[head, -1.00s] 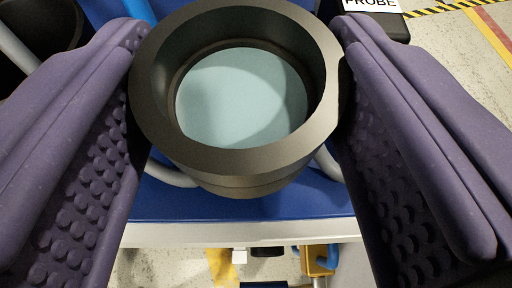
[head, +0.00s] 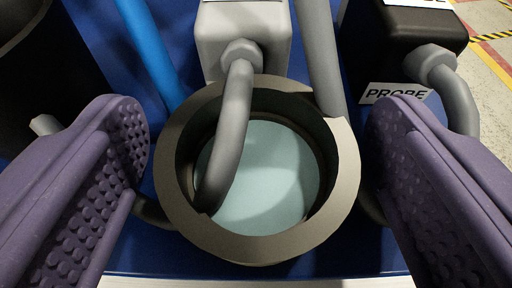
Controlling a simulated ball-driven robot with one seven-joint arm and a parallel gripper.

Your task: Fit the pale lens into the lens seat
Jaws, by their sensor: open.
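A pale blue-green disc, which looks like the pale lens (head: 275,185), lies inside a round dark ring with a grey-brown rim (head: 258,248). I cannot tell whether this ring is the lens seat or a mount of the lens. The rim has a step at its upper right. A grey cable crosses the far rim and hides part of the disc's left side. My gripper (head: 258,115) is open, with one purple finger on each side of the ring and a gap on both sides. How the ring meets the surface below is hidden.
A pale grey box (head: 243,38) feeds the bent grey cable (head: 231,125). A black box with a PROBE label (head: 396,94) stands at right, a dark round vessel (head: 28,75) at left. A blue hose (head: 148,50) runs behind. The blue surface (head: 125,245) ends near the bottom.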

